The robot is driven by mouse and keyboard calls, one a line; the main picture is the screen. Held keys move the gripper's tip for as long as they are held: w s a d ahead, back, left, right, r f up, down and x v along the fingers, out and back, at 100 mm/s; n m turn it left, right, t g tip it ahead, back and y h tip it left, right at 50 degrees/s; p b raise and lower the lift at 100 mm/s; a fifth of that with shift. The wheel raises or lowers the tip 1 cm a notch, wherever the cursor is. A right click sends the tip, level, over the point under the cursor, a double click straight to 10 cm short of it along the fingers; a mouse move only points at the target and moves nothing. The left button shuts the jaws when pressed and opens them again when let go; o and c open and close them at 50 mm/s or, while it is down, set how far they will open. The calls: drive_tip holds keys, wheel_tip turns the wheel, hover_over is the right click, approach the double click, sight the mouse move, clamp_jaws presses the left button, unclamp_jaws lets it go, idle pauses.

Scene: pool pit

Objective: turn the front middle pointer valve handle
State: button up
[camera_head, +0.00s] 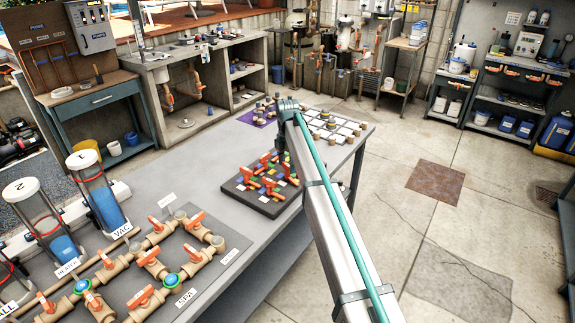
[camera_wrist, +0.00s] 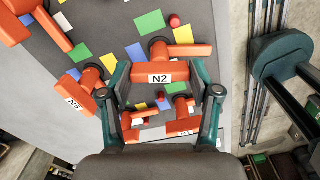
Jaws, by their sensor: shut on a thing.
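In the wrist view my gripper (camera_wrist: 161,82) is shut on an orange pointer valve handle with a white N2 label (camera_wrist: 160,72). A finger lies at each end of its bar, and the hub (camera_wrist: 160,47) shows beyond it. Handle N5 (camera_wrist: 80,92) is just left, tilted. Two more orange handles (camera_wrist: 180,108) and (camera_wrist: 132,122) lie nearer the palm, partly hidden by the fingers. In the head view the dark valve board (camera_head: 245,203) carries several orange handles (camera_head: 265,162). My arm covers its right side, and my gripper is not visible there.
Coloured squares (camera_wrist: 149,22) and a small red ball (camera_wrist: 174,20) lie on the board around the handles. A grey bench (camera_head: 190,150) holds the board, with a pipe panel (camera_head: 150,260) at front left and a white tile grid (camera_head: 330,125) behind. Floor is open at right.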

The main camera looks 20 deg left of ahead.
sight(287, 165)
drive_tip(key=shift+n, duration=1.7)
drive_tip(key=o, duration=1.1)
drive_tip(key=shift+o, duration=0.2)
wheel_tip(287, 165, up, 12)
